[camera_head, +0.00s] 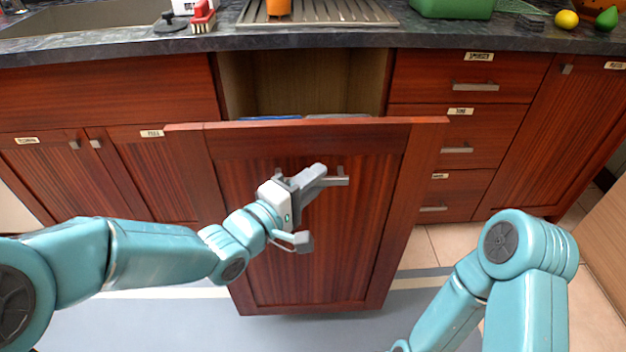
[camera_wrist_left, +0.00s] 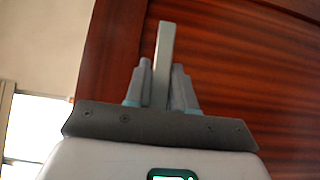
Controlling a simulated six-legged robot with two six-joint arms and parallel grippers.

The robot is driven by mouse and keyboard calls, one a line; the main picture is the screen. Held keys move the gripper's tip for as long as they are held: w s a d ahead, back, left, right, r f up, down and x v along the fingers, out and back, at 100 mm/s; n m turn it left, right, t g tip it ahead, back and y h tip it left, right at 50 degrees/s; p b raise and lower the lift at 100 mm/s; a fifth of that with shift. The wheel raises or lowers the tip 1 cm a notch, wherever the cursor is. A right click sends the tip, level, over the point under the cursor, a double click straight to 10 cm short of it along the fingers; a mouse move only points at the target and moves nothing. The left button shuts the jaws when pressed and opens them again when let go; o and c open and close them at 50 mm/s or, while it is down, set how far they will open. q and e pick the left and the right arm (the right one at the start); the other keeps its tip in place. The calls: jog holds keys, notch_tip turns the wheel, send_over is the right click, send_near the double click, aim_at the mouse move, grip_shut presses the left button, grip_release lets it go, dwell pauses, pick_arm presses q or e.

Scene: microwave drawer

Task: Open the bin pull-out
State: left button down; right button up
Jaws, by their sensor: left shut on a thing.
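The bin pull-out (camera_head: 315,265) is a red-brown wooden front that stands out from the cabinet row, with its dark opening behind it. A blue and a grey rim show just behind its top edge. Its bar handle (camera_head: 343,177) is grey and sits high on the front. My left gripper (camera_head: 316,178) is shut on the handle; in the left wrist view the bar (camera_wrist_left: 164,50) stands between the two fingers. My right arm shows at the lower right of the head view, but its gripper is out of view.
Drawers (camera_head: 459,147) with grey handles stand to the right, and cabinet doors (camera_head: 150,170) to the left. The dark countertop (camera_head: 330,38) above holds a drying rack, a green tub (camera_head: 453,8) and fruit. The floor before the pull-out shows a blue-grey mat (camera_head: 180,325).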

pick_arm(q)
jog(key=shift+s, duration=0.15)
pick_arm(e)
jog(key=shift+s+r, duration=0.1)
jog(key=shift+s, duration=0.3)
pick_arm(q)
jog(key=c, duration=1)
grip_release()
jog(key=shift+c, duration=0.2)
pick_arm(e)
jog(key=shift+w, duration=0.1)
pick_arm(q)
jog(key=shift+a, duration=0.1)
jog(key=b+v, duration=0.1)
jog(key=v, duration=1.5)
jog(key=shift+b, duration=0.3)
pick_arm(e)
jog(key=shift+w+d+f, duration=0.15)
jog(key=shift+f, duration=0.65)
